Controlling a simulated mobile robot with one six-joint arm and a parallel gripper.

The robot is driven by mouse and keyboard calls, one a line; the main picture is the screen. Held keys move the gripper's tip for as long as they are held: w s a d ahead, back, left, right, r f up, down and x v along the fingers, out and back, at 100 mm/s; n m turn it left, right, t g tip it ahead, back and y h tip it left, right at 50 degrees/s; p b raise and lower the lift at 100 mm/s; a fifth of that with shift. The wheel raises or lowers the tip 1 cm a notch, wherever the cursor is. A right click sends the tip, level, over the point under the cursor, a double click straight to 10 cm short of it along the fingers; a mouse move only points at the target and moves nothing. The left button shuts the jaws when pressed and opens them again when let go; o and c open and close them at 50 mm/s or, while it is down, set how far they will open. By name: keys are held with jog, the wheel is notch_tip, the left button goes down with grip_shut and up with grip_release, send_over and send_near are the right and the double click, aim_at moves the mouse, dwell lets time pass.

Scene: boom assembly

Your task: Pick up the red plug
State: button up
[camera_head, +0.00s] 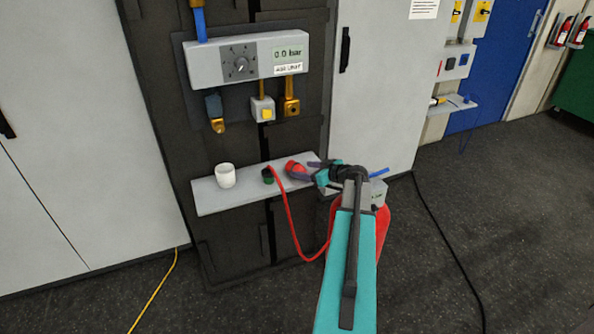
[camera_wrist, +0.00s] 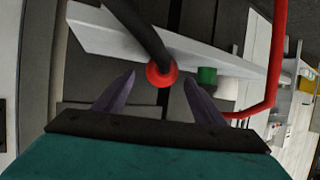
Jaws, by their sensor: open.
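The red plug (camera_head: 294,167) lies near the right end of the grey wall shelf (camera_head: 215,194). In the wrist view the red plug (camera_wrist: 161,80) appears as a round red piece, centred between my fingertips, with a thick dark bar or cable running up from it. My gripper (camera_head: 311,171) is open, its two purple fingers pointing left at the plug, which sits at or just beyond the tips. The open fingers also show in the wrist view (camera_wrist: 158,82). I cannot tell whether they touch the plug.
A dark green plug (camera_head: 268,176) with a red hose (camera_head: 292,222) and a white cup (camera_head: 225,176) stand further left on the shelf. A pressure panel (camera_head: 245,57) hangs above. A red rounded object (camera_head: 377,225) is partly hidden behind my arm.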

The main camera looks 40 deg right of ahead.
aim_at(297, 169)
jog(key=shift+p+x, duration=1.3)
jog(key=shift+x, duration=0.9)
jog(key=shift+w+f, duration=0.25)
jog(key=shift+f, duration=0.1)
jog(key=c, duration=1.4)
jog(key=shift+c, duration=0.2)
jog(key=shift+r, duration=0.15)
